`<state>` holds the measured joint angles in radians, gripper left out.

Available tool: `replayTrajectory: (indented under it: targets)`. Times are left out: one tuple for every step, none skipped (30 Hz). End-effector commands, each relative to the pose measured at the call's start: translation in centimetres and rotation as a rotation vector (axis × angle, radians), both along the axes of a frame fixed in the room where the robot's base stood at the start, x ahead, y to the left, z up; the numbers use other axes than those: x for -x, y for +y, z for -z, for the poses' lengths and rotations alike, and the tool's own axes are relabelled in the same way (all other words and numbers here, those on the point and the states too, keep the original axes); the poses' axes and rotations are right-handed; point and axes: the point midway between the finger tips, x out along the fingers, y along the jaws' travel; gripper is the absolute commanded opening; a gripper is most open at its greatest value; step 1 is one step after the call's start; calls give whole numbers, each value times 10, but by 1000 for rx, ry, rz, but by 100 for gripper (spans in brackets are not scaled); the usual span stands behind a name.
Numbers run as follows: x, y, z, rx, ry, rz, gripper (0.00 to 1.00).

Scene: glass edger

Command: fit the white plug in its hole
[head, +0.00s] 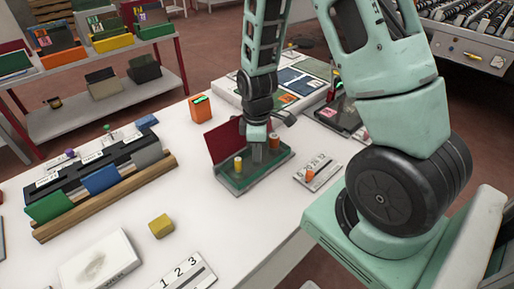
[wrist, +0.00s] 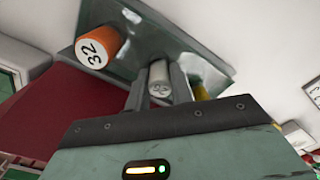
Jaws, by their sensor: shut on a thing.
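The white plug (wrist: 159,78), with a number on its end, is between the fingers of my gripper (wrist: 160,92) in the wrist view. My gripper is shut on it. In the head view my gripper (head: 258,150) points down over the green tray (head: 240,186), and the plug is hard to make out between the fingers. Its hole is hidden, and I cannot tell whether the plug is in it. A yellow plug (head: 238,163) stands in the tray beside my gripper; part of it shows in the wrist view (wrist: 200,92). An orange plug marked 32 (wrist: 97,46) stands on the tray's other side.
A dark red lid (head: 224,140) stands open at the tray's back. A numbered plate (head: 322,165) with an orange piece (head: 309,175) lies to the right. An orange box (head: 200,107) is behind; a yellow block (head: 161,226) lies in front. White table is free around the tray's left.

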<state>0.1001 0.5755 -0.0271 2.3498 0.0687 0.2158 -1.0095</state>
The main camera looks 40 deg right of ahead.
Motion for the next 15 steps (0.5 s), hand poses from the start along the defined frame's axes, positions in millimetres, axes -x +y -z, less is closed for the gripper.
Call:
replayTrajectory:
  targets:
    - [0,0,0,0,0,0,0]
    - [0,0,1,0,0,0,0]
    - [0,0,2,0,0,0,0]
    - [0,0,3,0,0,0,0]
    - [0,0,4,0,0,0,0]
    - [0,0,3,0,0,0,31]
    - [0,0,3,0,0,0,39]
    - [0,0,3,0,0,0,44]
    - [0,0,3,0,0,0,44]
    - [0,0,3,0,0,0,44]
    - [0,0,3,0,0,0,44]
    - [0,0,3,0,0,0,44]
    - [0,0,3,0,0,0,44]
    - [0,0,3,0,0,0,44]
    - [0,0,3,0,0,0,44]
